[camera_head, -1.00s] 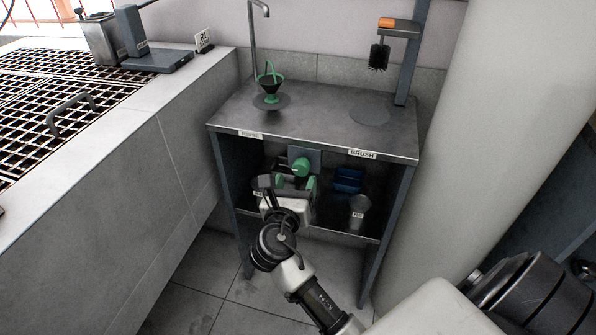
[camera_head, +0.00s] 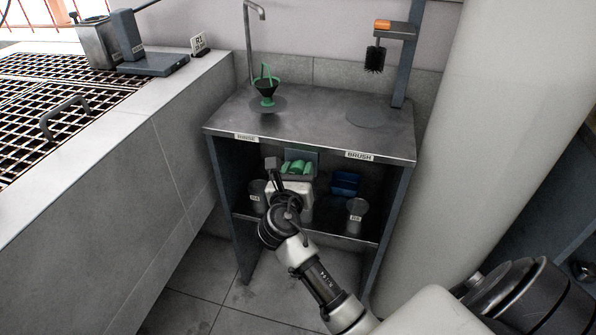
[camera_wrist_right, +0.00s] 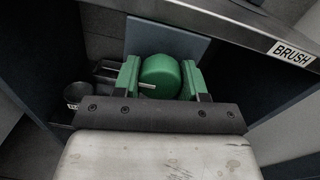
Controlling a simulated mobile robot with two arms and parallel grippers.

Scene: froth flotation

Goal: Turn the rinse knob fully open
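The rinse knob is a round green knob (camera_wrist_right: 160,77) on a grey-blue plate (camera_wrist_right: 175,40) under the front edge of the table. A short pale pointer on it points left in the right wrist view. My right gripper (camera_wrist_right: 160,82) has one green finger on each side of the knob, with no clear gap between fingers and knob. In the head view the right gripper (camera_head: 297,168) reaches the knob under the table top, and its wrist hides part of that spot. My left gripper is out of view.
The knob's table (camera_head: 325,122) bears a green funnel (camera_head: 266,88) under a spout (camera_head: 249,40), with a brush (camera_head: 375,58) at right. On the lower shelf stand a blue tray (camera_head: 346,183) and cups (camera_head: 356,215). A white column (camera_head: 500,130) stands close at right.

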